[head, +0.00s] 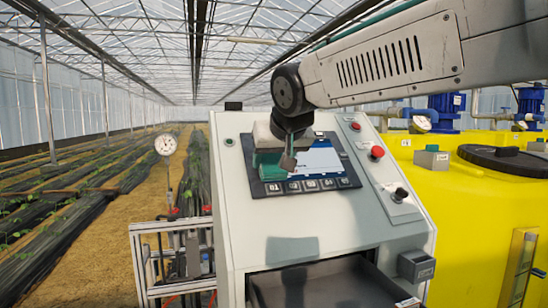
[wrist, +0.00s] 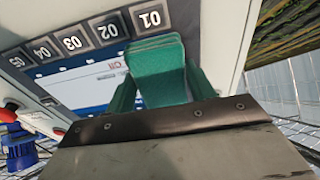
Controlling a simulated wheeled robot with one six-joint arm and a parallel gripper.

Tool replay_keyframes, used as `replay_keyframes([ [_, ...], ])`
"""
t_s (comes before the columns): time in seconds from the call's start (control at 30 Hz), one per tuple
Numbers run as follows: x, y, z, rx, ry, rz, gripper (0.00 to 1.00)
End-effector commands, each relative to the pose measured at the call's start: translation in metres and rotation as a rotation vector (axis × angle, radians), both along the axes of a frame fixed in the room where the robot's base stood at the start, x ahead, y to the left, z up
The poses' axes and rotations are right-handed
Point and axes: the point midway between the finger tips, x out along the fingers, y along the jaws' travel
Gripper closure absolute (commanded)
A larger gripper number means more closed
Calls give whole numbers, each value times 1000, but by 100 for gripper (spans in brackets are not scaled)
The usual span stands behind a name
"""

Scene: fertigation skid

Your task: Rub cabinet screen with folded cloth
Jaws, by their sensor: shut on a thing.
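The cabinet (head: 300,230) is a light grey console with a sloped front. Its screen (head: 320,160) is lit white and blue, with a row of numbered buttons below it. My gripper (head: 272,160) is over the left part of the screen, shut on the green folded cloth (head: 272,172). In the wrist view the cloth (wrist: 160,70) sticks out between the fingers and lies over part of the screen (wrist: 95,80), near button 01. I cannot tell whether the cloth touches the glass. The cloth and gripper hide the screen's left part.
A red button (head: 377,152) and a black knob (head: 401,193) sit on the cabinet's right side. An open dark tray (head: 325,285) juts out below. A yellow tank (head: 480,200) stands at right. A pressure gauge (head: 165,145) stands at left.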

Motion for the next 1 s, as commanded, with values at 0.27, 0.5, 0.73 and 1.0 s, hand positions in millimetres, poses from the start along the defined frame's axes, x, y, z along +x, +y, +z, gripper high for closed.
replay_keyframes([
  [0.27,2,-1,-2,1,-1,-1,64],
  [0.5,7,-20,-1,0,-1,-3,64],
  [0.73,11,-36,0,1,-1,-2,64],
  [1.0,14,-36,-3,-1,0,1,64],
])
